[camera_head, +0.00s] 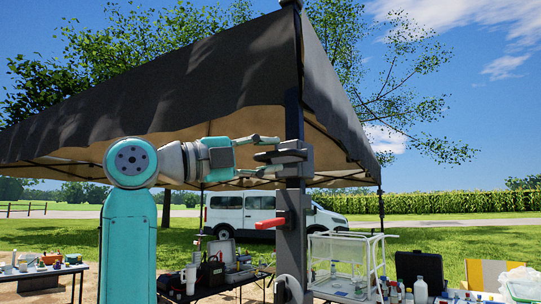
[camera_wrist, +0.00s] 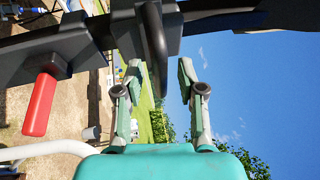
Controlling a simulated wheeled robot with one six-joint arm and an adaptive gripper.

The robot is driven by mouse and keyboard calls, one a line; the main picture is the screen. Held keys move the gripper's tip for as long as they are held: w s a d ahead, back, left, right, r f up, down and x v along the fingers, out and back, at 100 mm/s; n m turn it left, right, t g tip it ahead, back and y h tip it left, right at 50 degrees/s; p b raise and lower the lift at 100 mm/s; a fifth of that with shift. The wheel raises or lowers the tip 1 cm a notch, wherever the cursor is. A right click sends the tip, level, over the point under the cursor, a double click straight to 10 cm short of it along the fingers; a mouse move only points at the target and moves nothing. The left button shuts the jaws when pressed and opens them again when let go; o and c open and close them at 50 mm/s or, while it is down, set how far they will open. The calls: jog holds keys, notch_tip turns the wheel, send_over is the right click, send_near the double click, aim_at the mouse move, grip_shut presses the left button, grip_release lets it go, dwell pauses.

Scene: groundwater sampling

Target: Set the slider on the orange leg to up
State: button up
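A dark canopy leg (camera_head: 293,110) stands upright in the middle of the head view; I see no orange on it. A dark grey slider bracket (camera_head: 294,160) wraps the leg below the canopy edge, with a part sticking out to the left. The slider also shows close up in the wrist view (camera_wrist: 155,42). A red lever (camera_head: 269,223) juts left from a lower bracket; it is at the left in the wrist view (camera_wrist: 40,105). My gripper (camera_head: 268,155) is open and level with the slider. Its fingers, also in the wrist view (camera_wrist: 160,80), are above and below the protruding part, apparently not closed on it.
The dark canopy (camera_head: 200,85) spreads above and behind my arm. A white curved tube (camera_head: 290,285) is low on the leg. A table with cases (camera_head: 225,288) stands lower left, a clear-sided rack (camera_head: 345,262) lower right. A white van (camera_head: 245,212) is parked behind.

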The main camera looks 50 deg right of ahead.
jog(key=shift+s+d+r, duration=0.1)
jog(key=shift+s+d, duration=0.05)
jog(key=shift+d, duration=0.25)
grip_shut()
